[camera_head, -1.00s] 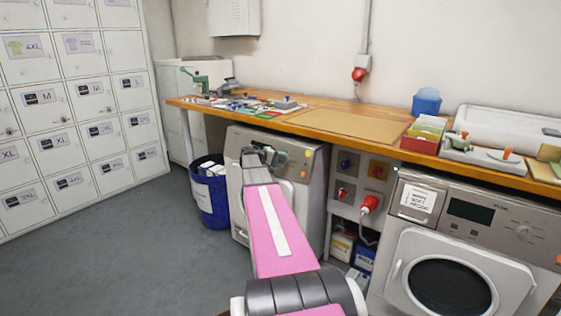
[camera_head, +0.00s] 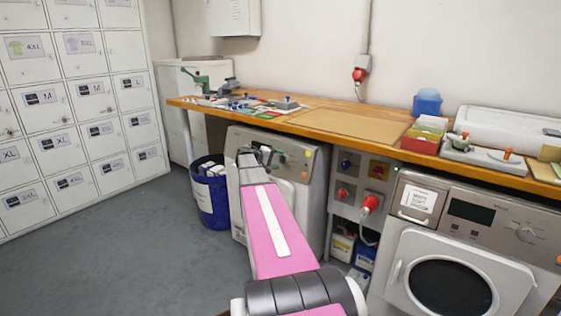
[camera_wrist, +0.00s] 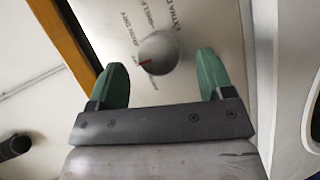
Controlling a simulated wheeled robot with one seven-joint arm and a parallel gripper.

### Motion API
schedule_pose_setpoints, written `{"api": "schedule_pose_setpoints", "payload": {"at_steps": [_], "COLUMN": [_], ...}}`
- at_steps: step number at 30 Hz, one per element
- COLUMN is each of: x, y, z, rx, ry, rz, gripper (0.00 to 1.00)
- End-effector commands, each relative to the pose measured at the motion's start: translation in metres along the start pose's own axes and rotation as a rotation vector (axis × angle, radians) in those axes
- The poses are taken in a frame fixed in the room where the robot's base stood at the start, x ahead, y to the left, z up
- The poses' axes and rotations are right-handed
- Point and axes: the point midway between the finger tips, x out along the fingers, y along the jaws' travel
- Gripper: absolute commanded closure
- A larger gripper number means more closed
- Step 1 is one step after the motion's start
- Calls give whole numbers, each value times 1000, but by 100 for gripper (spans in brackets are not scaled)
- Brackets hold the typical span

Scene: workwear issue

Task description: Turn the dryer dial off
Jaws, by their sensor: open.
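The dryer (camera_head: 318,195) is the silver machine under the left part of the worktop. Its round grey dial (camera_wrist: 160,50) shows in the wrist view, with a red pointer mark at its lower left. Printed dryness labels, one starting "EXTRA D", curve around the dial. My gripper (camera_wrist: 162,72) is open, its two green fingers either side of the dial in the picture. I cannot tell whether they touch it. In the head view, my gripper (camera_head: 258,152) is at the dryer's top front panel, and the arm hides part of that panel.
The wooden worktop edge (camera_wrist: 62,38) runs close beside the panel. A blue bin (camera_head: 212,200) stands left of the dryer. A socket panel with a red plug (camera_head: 371,203) and a second machine (camera_head: 480,232) are to the right. The floor at left is clear.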

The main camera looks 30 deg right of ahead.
Motion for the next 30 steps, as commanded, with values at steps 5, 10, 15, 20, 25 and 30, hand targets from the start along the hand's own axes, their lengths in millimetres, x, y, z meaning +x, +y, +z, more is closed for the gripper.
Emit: {"api": "schedule_pose_setpoints", "payload": {"at_steps": [5,10,15,20,25,30], "x": [-37,-65,-82,-87,-87,-86], "y": [0,0,0,0,0,0], "z": [1,0,0,0,0,0], "rx": [0,0,1,0,0,0], "ry": [2,2,1,0,0,0], "rz": [0,0,0,0,0,0], "gripper": [26,26,26,26,26,26]}}
